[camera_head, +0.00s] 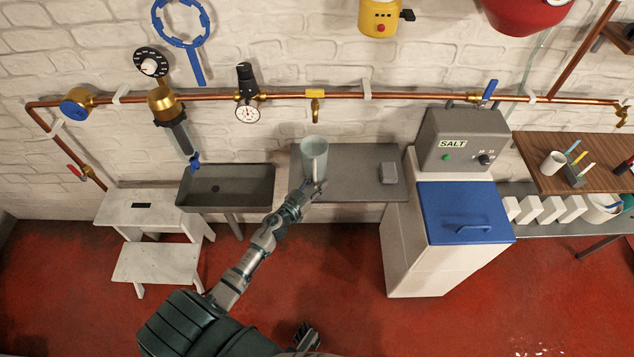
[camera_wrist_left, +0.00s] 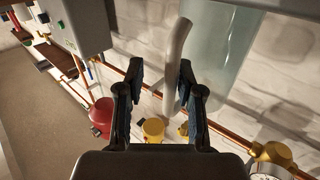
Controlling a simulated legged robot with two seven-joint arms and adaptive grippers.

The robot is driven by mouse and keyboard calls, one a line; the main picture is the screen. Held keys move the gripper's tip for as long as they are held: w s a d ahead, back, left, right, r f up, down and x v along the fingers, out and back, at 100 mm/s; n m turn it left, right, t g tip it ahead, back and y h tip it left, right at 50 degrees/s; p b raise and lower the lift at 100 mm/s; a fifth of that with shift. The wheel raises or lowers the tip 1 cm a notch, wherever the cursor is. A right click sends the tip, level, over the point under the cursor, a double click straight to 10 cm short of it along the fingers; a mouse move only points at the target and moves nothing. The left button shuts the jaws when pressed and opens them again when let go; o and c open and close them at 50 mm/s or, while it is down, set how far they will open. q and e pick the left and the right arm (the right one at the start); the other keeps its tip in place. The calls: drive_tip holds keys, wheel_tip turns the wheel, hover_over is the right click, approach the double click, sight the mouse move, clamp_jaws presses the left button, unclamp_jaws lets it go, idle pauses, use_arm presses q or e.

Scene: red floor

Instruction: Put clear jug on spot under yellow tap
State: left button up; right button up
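The clear jug (camera_head: 314,155) is upright at the left end of the grey counter (camera_head: 352,187); I cannot tell whether its base touches the counter. The yellow tap (camera_head: 316,106) is on the copper pipe above and behind the jug. My left gripper (camera_head: 312,188) is at the jug's front, by its handle. In the left wrist view, the fingers (camera_wrist_left: 161,78) are apart, with the pale jug handle (camera_wrist_left: 177,65) between them, nearer the right finger. The clear jug body (camera_wrist_left: 220,50) is beyond. A dark part (camera_head: 305,336) at the bottom edge may be my right gripper; its fingers are unclear.
A grey sink (camera_head: 228,204) stands left of the counter, with a white step stool (camera_head: 150,210) beside it. A small grey block (camera_head: 388,173) is on the counter's right. The salt machine (camera_head: 458,140) and blue-lidded cabinet (camera_head: 465,212) stand to the right. Red floor is open in front.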

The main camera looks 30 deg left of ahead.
use_arm(q)
drive_tip(key=s+a, duration=0.2)
drive_tip(key=s, duration=1)
drive_tip(key=s+d+f+n+g+y, duration=0.1)
drive_tip(key=s+f+n+g+y, duration=0.2)
drive_tip(key=f, duration=0.4)
drive_tip(key=s+d+f+g+y, duration=0.1)
drive_tip(key=s+f+g+y, duration=0.1)
drive_tip(key=s+f+g, duration=0.4)
drive_tip(key=s+d+f+m+g+h, duration=0.1)
drive_tip(key=s+d+f+g, duration=0.2)
drive_tip(key=s+d, duration=0.3)
drive_tip(key=s+d+f+m+g+h, duration=0.2)
drive_tip(key=s+d+f, duration=0.3)
drive_tip(key=s, duration=0.3)
drive_tip(key=shift+s+d+f+m+g+p, duration=0.3)
drive_tip(key=shift+s+d+g+p, duration=0.1)
drive_tip(key=shift+d+g, duration=0.35)
use_arm(e)
drive_tip(key=shift+s+a+f, duration=0.1)
drive_tip(key=shift+s+f, duration=0.05)
drive_tip(key=shift+f, duration=0.35)
drive_tip(key=shift+s+a+f, duration=0.1)
drive_tip(key=shift+s+f, duration=0.05)
drive_tip(key=shift+f, duration=0.3)
use_arm(q)
drive_tip(key=shift+a, duration=0.3)
use_arm(e)
drive_tip(key=shift+a, duration=0.15)
drive_tip(key=shift+w+r, duration=0.1)
